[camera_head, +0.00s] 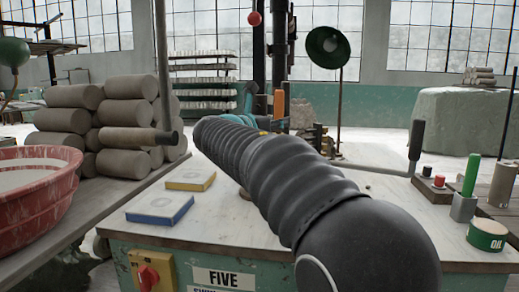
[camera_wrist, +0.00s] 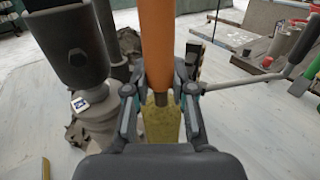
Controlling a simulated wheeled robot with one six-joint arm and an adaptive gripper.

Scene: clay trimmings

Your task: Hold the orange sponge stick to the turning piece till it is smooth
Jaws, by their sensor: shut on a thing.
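My gripper (camera_wrist: 160,88) is shut on the orange sponge stick (camera_wrist: 157,40). The stick's orange handle stands up between the fingers, and its yellow sponge (camera_wrist: 161,122) shows below them. In the head view the orange handle (camera_head: 279,103) stands behind my arm, near the teal parts of my gripper (camera_head: 262,112). A grey, stepped round piece (camera_wrist: 102,122), which may be the turning piece, is left of the sponge in the wrist view, under a dark cylinder (camera_wrist: 68,45). My left finger lies between them in the picture. I cannot tell whether the sponge touches it, or whether it turns.
A green-sided bench (camera_head: 120,232) carries yellow (camera_head: 190,180) and blue (camera_head: 160,208) boxes, an oil tin (camera_head: 487,235) and a green-handled tool (camera_head: 470,175). Stacked clay rolls (camera_head: 75,120) and a red basin (camera_head: 35,195) are at left. A grey lever (camera_wrist: 240,82) extends right of my gripper.

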